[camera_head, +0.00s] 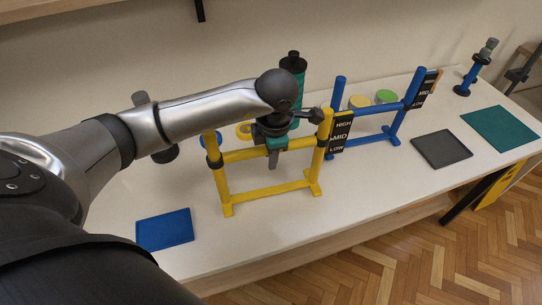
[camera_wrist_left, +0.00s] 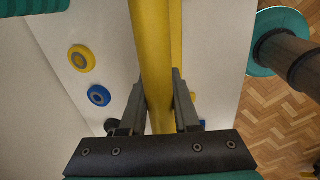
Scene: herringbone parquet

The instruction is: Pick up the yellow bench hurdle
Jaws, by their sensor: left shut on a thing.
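The yellow bench hurdle (camera_head: 270,191) stands upright on the white bench, with two posts, a lower bar and an upper crossbar. A sign reading HIGH, MID, LOW (camera_head: 341,132) is beside its right post. My left gripper (camera_head: 274,158) comes down from above onto the middle of the upper crossbar. In the left wrist view the fingers of my left gripper (camera_wrist_left: 160,110) are closed on either side of the yellow bar (camera_wrist_left: 153,65). My forearm and gripper hide part of the crossbar. I cannot tell whether the feet are pressing on the bench. My right gripper is not in view.
A blue hurdle (camera_head: 372,139) stands close on the right. A blue mat (camera_head: 164,229), a grey mat (camera_head: 441,149) and a teal mat (camera_head: 500,129) lie on the bench. Clear bench lies in front of the yellow hurdle.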

